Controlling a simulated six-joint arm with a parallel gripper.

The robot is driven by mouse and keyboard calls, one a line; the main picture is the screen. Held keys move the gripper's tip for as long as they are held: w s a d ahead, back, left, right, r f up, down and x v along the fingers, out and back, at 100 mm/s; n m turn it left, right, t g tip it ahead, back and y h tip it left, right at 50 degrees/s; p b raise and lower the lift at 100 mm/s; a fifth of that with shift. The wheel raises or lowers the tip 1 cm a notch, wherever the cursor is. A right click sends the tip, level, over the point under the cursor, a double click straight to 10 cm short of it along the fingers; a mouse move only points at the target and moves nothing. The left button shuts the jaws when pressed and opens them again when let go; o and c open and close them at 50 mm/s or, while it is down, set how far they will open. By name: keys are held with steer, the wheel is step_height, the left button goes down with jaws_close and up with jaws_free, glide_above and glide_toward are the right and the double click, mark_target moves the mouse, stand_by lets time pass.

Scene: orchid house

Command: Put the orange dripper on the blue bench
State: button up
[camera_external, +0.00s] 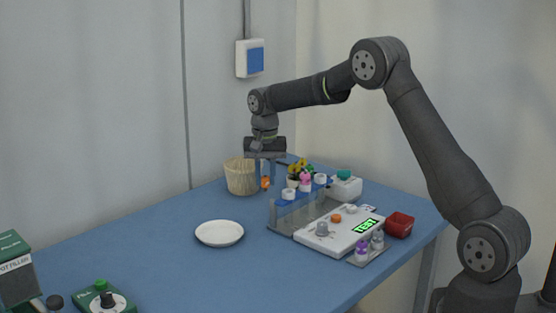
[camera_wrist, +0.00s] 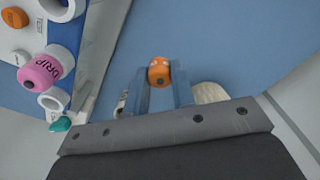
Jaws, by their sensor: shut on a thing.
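The orange dripper (camera_wrist: 159,73) is between the two fingers of my gripper (camera_wrist: 162,86), which is shut on it in the wrist view. In the external view my gripper (camera_external: 265,180) points down with the orange dripper (camera_external: 265,184) at its fingertips, next to the wicker basket. The blue bench (camera_external: 170,260) spreads beneath. I cannot tell exactly how far the dripper is above the bench.
A wicker basket (camera_external: 241,177) stands close left of my gripper. A white plate (camera_external: 219,233) lies front left.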

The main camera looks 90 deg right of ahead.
mark_target(266, 186)
steer(key=shift+f, duration=3.1)
steer(key=shift+f, duration=0.1)
steer(key=o, duration=1)
steer(key=shift+c, duration=0.2)
step_height(266, 186, up, 12)
steer(key=shift+r, duration=0.1)
step_height(266, 186, down, 13)
steer(key=shift+r, duration=0.15)
step_height(266, 186, up, 3)
steer(key=shift+f, duration=0.1)
steer(key=shift+r, duration=0.55)
